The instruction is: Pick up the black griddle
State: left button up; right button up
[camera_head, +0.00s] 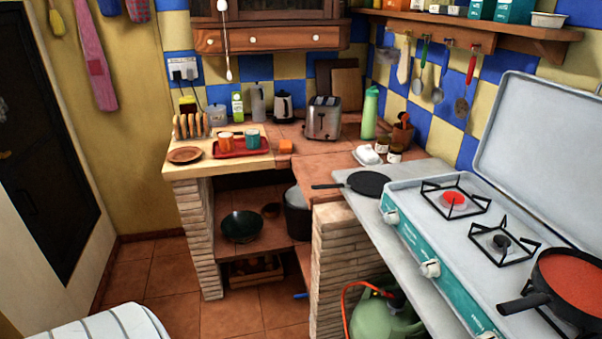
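The black griddle (369,183) is a flat round pan lying on the grey counter slab, just left of the gas stove. Its long thin handle (328,186) points left, out over the counter's left edge. Nothing covers the griddle. Neither of my grippers shows in the head view, so I cannot tell whether they are open or shut.
The gas stove (408,216) with its raised lid is right of the griddle, with a pan of red sauce (572,282) on it. A white butter dish (367,155) and small jars (394,154) stand behind. A green gas bottle (385,318) is below. Tiled floor (165,262) is open at left.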

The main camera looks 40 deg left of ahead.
aim_at(370, 182)
jog(key=j+u, duration=0.2)
jog(key=u, duration=0.75)
jog(key=j, duration=0.15)
